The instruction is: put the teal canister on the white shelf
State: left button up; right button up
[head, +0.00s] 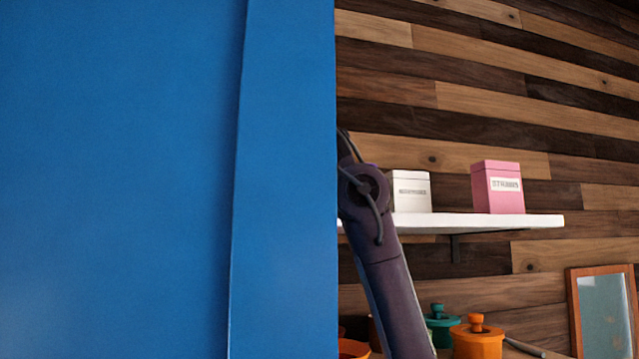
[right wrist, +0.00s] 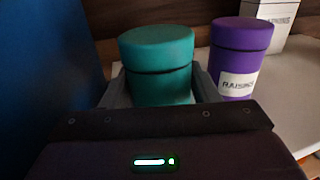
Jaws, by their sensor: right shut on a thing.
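The teal canister (right wrist: 158,65) is upright between the fingers of my right gripper (right wrist: 160,92) in the right wrist view, and the gripper is shut on it. The white shelf (head: 490,222) is on the plank wall in the head view. Its pale top also shows in the right wrist view (right wrist: 285,110), beside and behind the canister. I cannot tell whether the canister's base touches the shelf, as its lower part is hidden by my gripper. In the head view the blue panel hides my right gripper and the canister. My left gripper is not in view.
A purple canister (right wrist: 238,58) stands close to the right of the teal one, with a white box (head: 412,191) behind it. A pink box (head: 497,187) stands farther right. A large blue panel (head: 150,180) is close on the left. Orange pots (head: 477,338) and a frame (head: 605,310) are lower.

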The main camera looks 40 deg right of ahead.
jog(key=shift+f, duration=0.15)
jog(key=o, duration=0.8)
jog(key=shift+c, duration=0.2)
jog(key=o, duration=0.5)
